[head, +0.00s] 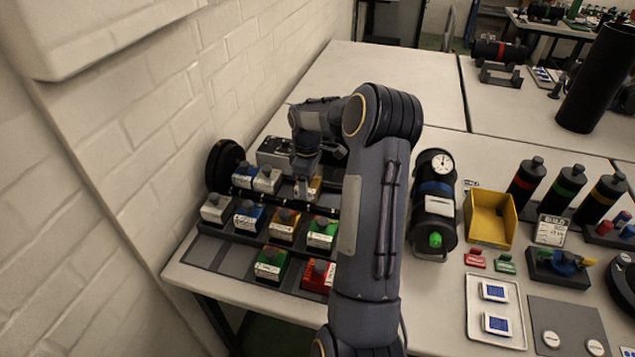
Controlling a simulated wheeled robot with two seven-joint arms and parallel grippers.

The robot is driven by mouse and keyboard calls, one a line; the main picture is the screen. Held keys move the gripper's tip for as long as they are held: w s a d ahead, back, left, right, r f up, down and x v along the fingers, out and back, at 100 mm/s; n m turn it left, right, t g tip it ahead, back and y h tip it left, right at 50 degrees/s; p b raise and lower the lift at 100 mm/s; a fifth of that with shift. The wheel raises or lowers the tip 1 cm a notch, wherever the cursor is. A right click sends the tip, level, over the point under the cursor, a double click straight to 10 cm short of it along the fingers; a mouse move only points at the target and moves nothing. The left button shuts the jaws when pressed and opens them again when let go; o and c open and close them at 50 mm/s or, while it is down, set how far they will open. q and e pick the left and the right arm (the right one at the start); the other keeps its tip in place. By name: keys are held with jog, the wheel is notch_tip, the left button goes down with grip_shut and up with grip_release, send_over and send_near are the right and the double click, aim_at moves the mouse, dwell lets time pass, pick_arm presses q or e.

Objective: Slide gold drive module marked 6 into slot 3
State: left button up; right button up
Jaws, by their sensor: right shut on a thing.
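My right gripper (303,187) is at the back row of the module rack (232,238), pointing down. It is shut on a gold module (315,187), mostly hidden by the gripper and arm. Its number is not readable. Another gold module (284,225) sits in the middle row, between a blue module (249,216) and a green module (321,233). A black cylinder (436,178) with a gauge lies right of my arm. I cannot make out slot numbers. My left gripper is not in view.
A white module (216,209), a front green module (270,265) and a red module (318,276) are also on the rack. A brick wall (120,130) runs close on the left. A yellow bin (489,220) and dark bottles (563,188) stand at the right.

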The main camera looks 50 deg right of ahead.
jog(key=shift+w+a+p, duration=0.15)
jog(key=shift+w+a, duration=0.15)
jog(key=shift+w, duration=0.5)
jog(key=shift+w+a+p, duration=0.2)
jog(key=shift+w+a, duration=0.15)
jog(key=shift+w, duration=0.45)
jog(key=shift+w+a+p, duration=0.15)
jog(key=shift+w+a, duration=0.15)
jog(key=shift+w, duration=0.5)
jog(key=o, duration=1.3)
jog(key=shift+c, duration=0.2)
notch_tip(320, 180, up, 7)
jog(key=p, duration=0.5)
